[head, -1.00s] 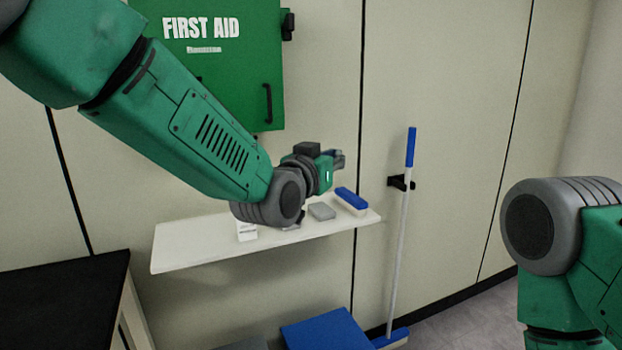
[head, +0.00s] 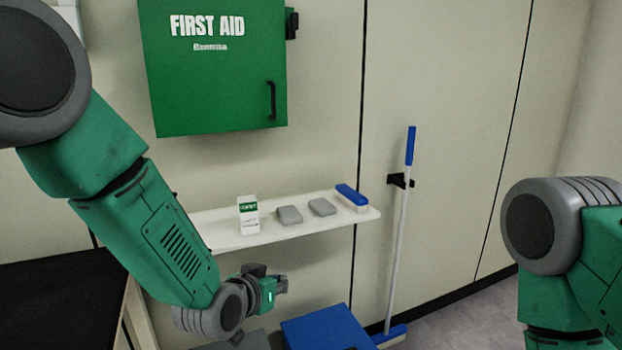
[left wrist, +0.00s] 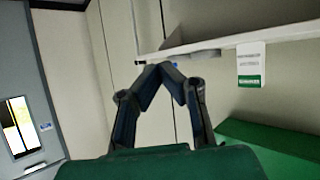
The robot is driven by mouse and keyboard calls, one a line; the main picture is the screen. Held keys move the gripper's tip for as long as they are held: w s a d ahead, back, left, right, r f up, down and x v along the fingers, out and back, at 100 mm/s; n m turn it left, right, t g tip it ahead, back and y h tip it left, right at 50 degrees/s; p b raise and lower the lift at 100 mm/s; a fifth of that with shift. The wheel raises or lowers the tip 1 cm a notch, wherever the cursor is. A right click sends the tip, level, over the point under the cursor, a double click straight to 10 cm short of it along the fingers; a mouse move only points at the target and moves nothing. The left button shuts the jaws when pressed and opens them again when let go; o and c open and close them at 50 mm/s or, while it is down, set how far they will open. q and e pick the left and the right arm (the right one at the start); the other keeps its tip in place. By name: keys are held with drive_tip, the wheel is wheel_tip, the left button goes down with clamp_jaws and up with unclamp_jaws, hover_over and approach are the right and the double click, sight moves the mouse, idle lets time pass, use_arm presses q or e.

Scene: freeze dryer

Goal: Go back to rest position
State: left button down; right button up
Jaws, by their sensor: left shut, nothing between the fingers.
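My left arm comes in from the left in the head view. Its gripper (head: 280,285) is below the shelf's front edge, apart from it, with nothing held. In the left wrist view the fingertips of my left gripper (left wrist: 163,68) meet, shut and empty. My right arm (head: 560,240) shows at the right edge of the head view, but its gripper is out of the frame.
The white wall shelf (head: 225,236) holds a white-and-green box (head: 248,214), two grey blocks (head: 289,215) and a blue-topped brush (head: 351,195). Above hangs a green first aid cabinet (head: 215,90). A blue-handled broom (head: 402,230) stands right; a blue lid (head: 325,330) lies below.

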use_arm(q)
drive_tip(key=s+a+f+g+y, duration=0.1)
drive_tip(key=s+a+f, duration=0.2)
drive_tip(key=s+f, duration=0.15)
drive_tip(key=s+a+f+g, duration=0.1)
drive_tip(key=s+a+f, duration=0.2)
drive_tip(key=f, duration=0.3)
drive_tip(key=s+a+f+n+g+y, duration=0.1)
drive_tip(key=s+a+f+g, duration=0.2)
drive_tip(key=s, duration=0.7)
drive_tip(key=s+a+f+n+g+y, duration=0.1)
drive_tip(key=s+a+f+g, duration=0.2)
drive_tip(key=s+a+f, duration=0.3)
drive_tip(key=s+a+f+n+g+y, duration=0.1)
drive_tip(key=s+a+f, duration=0.4)
drive_tip(key=s, duration=1.1)
drive_tip(key=shift+a+f+g+y+b, duration=0.15)
drive_tip(key=shift+a+g+y+b, duration=0.25)
drive_tip(key=shift+a+g, duration=0.55)
drive_tip(key=c, duration=2.2)
unclamp_jaws()
drive_tip(key=shift+w+d, duration=0.1)
drive_tip(key=shift+w, duration=0.1)
